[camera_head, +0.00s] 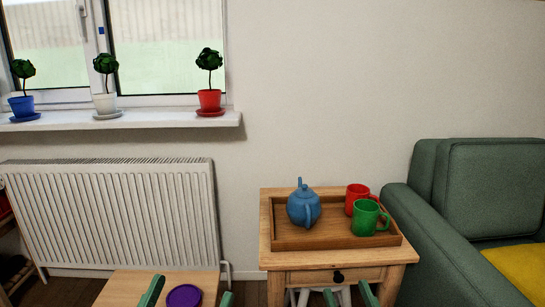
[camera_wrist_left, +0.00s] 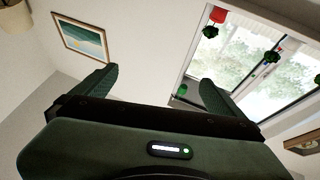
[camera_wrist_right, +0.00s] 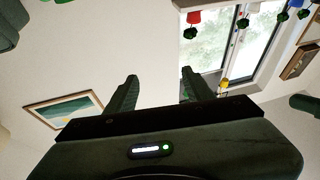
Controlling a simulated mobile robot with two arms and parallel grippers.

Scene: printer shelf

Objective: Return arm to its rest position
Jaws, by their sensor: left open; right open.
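My left gripper (camera_head: 192,286) shows at the bottom edge of the head view, its two green fingers apart, in front of the low wooden table. It is open and empty in the left wrist view (camera_wrist_left: 156,76). My right gripper (camera_head: 346,288) shows at the bottom edge, in front of the wooden side table's drawer. It is open and empty in the right wrist view (camera_wrist_right: 159,74). Both wrist views look past the fingers at walls, a window and a framed picture. Most of both arms is hidden below the head view.
A wooden tray (camera_head: 290,243) on the side table (camera_head: 336,260) holds a blue teapot (camera_head: 304,208), a red mug (camera_head: 356,193) and a green mug (camera_head: 367,218). A purple dish (camera_head: 184,296) is on the low table (camera_head: 122,288). A green armchair (camera_head: 425,235) stands right, a radiator (camera_head: 115,215) left.

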